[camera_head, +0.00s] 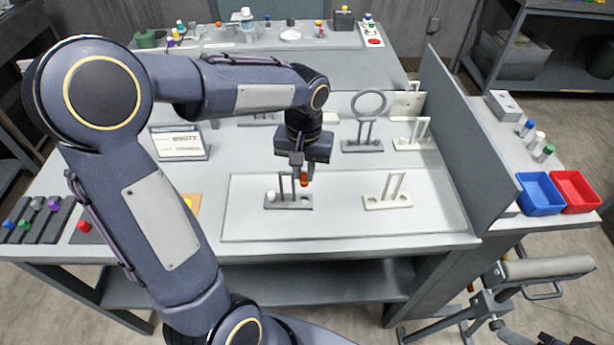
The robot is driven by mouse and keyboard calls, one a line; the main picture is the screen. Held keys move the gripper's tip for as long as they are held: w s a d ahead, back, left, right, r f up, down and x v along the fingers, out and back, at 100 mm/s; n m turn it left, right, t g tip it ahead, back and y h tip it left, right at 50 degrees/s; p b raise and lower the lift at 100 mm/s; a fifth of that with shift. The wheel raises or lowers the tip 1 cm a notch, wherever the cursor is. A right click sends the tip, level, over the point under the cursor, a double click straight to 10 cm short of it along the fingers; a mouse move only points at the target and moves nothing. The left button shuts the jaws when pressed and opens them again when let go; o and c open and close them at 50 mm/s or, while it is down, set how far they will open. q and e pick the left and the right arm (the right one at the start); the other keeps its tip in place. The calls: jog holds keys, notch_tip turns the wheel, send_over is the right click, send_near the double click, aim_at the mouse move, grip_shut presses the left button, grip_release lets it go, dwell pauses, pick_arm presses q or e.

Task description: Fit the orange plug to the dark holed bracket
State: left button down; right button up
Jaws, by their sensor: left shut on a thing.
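The orange plug (304,181) is in my left gripper (302,174), which is shut on it and points down. The dark holed bracket (293,205) stands on the light panel of the bench, with two upright posts and a flat base. The plug is over the right part of this bracket; I cannot tell whether it touches. A white plug (271,196) sits at the left end of the bracket's base. The bracket's right hole is hard to make out.
A pale holed bracket (388,203) stands to the right on the same panel. Behind are a ring stand (367,145) and more brackets. A tall grey partition (468,140) bounds the right side. Blue (540,195) and red (574,192) bins lie beyond it.

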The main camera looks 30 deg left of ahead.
aim_at(305, 184)
pick_arm(q)
jog(key=shift+f+b, duration=0.5)
jog(key=shift+f, duration=0.2)
jog(key=shift+s+d+f, duration=0.1)
jog(key=shift+f, duration=0.1)
jog(key=shift+s+f+b, duration=0.2)
jog(key=shift+f+b, duration=0.45)
jog(key=shift+s+f+b, duration=0.2)
jog(key=shift+f+b, duration=0.4)
jog(key=shift+s+f+b, duration=0.2)
jog(key=shift+f+b, duration=0.6)
jog(key=shift+f, duration=0.05)
jog(key=shift+w+a+f, duration=0.2)
jog(key=shift+w, duration=0.85)
jog(key=shift+s+d+r+p, duration=0.25)
jog(key=shift+s+r+p, duration=0.1)
jog(key=shift+w+a, duration=0.15)
jog(key=shift+w, duration=0.05)
jog(key=shift+r, duration=0.1)
